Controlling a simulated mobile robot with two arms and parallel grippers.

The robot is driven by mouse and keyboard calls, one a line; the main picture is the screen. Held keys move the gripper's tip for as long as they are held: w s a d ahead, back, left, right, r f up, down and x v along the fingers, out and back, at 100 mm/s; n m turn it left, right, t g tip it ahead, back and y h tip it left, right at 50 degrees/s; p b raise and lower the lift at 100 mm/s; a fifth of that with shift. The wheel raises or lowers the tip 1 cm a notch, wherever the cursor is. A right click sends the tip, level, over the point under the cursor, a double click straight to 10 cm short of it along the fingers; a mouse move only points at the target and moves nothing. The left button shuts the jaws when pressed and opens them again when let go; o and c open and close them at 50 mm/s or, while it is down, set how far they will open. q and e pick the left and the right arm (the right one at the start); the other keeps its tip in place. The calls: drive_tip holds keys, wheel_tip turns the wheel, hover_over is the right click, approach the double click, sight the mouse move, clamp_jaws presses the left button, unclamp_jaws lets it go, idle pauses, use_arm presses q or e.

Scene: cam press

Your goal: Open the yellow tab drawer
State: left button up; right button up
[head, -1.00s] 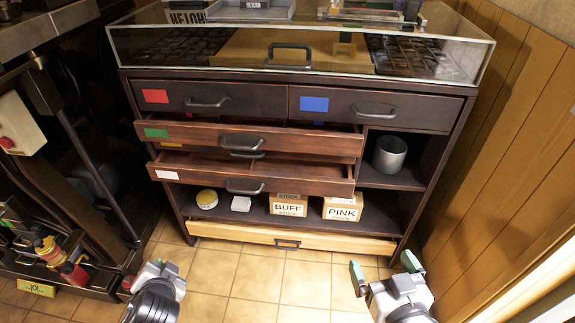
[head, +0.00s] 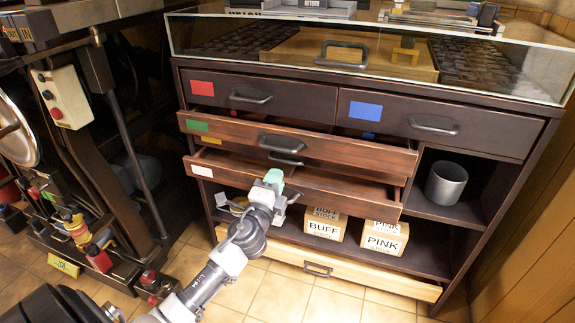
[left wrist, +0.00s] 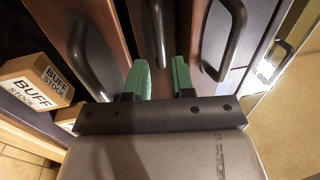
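The yellow tab drawer (head: 232,144) is a dark wood drawer with a small yellow tab (head: 210,139). It sits between the pulled-out green tab drawer (head: 340,145) and the pulled-out white tab drawer (head: 340,188), which hide much of it. Its dark handle (head: 286,160) shows just below the green drawer's handle (head: 282,143). My left gripper (head: 273,183) is in front of the white drawer. In the left wrist view its green fingers (left wrist: 161,78) are apart and empty, pointing toward the middle handle (left wrist: 158,28). My right gripper is not in view.
Red (head: 202,88) and blue (head: 366,111) tab drawers are shut above. Buff (head: 325,228) and pink (head: 384,242) stock boxes and a metal cup (head: 446,183) stand on open shelves. The light wood bottom drawer (head: 375,284) protrudes slightly. A machine stands at left.

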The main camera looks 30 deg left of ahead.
use_arm(q)
drive_tip(key=x, duration=0.6)
drive_tip(key=shift+w+a+b, duration=0.1)
drive_tip(key=shift+w+b, duration=0.05)
drive_tip(key=shift+b, duration=0.2)
drive_tip(key=shift+c, duration=0.2)
clamp_jaws()
